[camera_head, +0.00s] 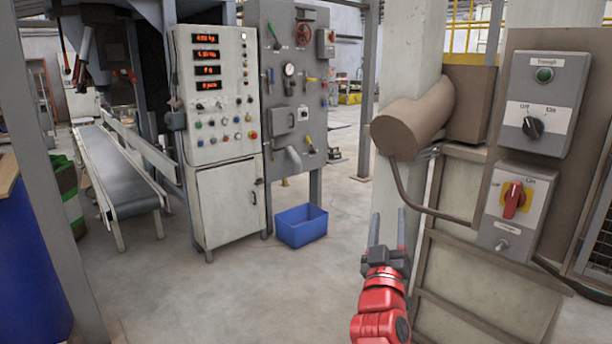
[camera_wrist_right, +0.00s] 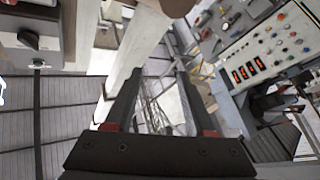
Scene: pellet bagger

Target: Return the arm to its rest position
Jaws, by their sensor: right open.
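My right arm is red and rises from the bottom of the head view. Its gripper (camera_head: 387,232) points up and away, with two grey fingers apart and nothing between them. In the right wrist view the gripper (camera_wrist_right: 155,95) also shows open and empty, its dark fingers spread. It is in free air in front of the pale pillar (camera_head: 408,100) and left of the brown panelled housing (camera_head: 470,270). It appears to touch nothing. My left gripper is not in view.
Switch boxes (camera_head: 548,100) with a black knob and a red rotary switch (camera_head: 513,200) are on the right. A control cabinet (camera_head: 228,205), a valve panel (camera_head: 296,130), a blue bin (camera_head: 301,225) and a conveyor (camera_head: 118,175) stand left. The middle floor is clear.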

